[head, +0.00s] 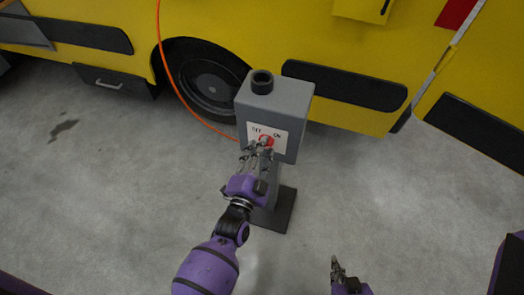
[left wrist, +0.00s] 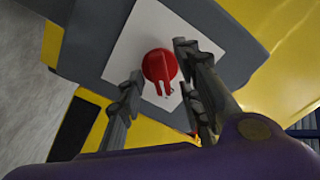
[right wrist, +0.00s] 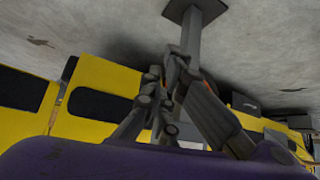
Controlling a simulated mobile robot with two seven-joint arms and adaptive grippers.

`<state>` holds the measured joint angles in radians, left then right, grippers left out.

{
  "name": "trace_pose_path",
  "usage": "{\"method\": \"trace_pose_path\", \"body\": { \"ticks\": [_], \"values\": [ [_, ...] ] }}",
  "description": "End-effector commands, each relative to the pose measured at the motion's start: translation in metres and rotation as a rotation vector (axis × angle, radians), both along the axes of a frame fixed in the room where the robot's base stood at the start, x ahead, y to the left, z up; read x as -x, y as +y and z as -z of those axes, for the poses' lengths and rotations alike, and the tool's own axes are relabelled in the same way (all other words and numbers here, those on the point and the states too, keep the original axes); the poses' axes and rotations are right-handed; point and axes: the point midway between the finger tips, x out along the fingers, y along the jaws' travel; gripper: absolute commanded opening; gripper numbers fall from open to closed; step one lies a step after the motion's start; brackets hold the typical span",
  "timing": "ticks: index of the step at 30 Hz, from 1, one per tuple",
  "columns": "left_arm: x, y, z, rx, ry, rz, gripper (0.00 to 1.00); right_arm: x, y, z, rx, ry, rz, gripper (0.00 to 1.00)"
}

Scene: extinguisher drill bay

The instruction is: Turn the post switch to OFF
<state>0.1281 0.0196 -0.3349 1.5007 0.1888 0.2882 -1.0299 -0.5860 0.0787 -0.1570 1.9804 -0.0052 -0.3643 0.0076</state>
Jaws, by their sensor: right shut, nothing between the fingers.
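The grey post switch box (head: 272,105) stands on a post in front of the yellow vehicle. Its white plate (head: 283,139) has OFF on the left and ON on the right. The red knob (head: 266,141) sits on this plate; I cannot tell which label it points to. My left gripper (head: 257,152) is open just in front of the knob. In the left wrist view the red knob (left wrist: 158,66) shows between the spread fingers, with gaps on both sides. My right gripper (head: 337,265) is shut and empty, low and right of the post, as in the right wrist view (right wrist: 160,90).
The post's dark base plate (head: 275,212) rests on the concrete floor. The yellow vehicle (head: 330,45) with its black wheel (head: 207,80) is close behind the box. An orange hose (head: 172,78) hangs to the left. The floor right of the post is clear.

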Motion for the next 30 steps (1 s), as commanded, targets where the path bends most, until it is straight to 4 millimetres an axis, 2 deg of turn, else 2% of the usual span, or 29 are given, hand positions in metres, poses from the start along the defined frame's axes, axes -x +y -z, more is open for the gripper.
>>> {"method": "trace_pose_path", "body": {
  "ticks": [2,9,20,30],
  "values": [
    [0.0002,0.0002,0.0003,0.000,0.000,0.000,0.32,-0.0031,0.0003,-0.0019,0.000,-0.006,-0.002,0.00],
    [0.0004,0.0004,0.0003,0.000,0.001,-0.001,0.00,-0.0104,0.0014,-0.0064,-0.001,-0.022,-0.005,0.00],
    [0.0007,0.0005,0.0004,0.025,0.009,-0.001,0.00,-0.0114,0.0018,-0.0072,-0.001,-0.024,-0.005,0.00],
    [0.0007,0.0008,0.0006,0.215,0.071,-0.001,0.00,-0.0092,0.0017,-0.0047,-0.002,-0.018,-0.005,0.00]
  ]
}}
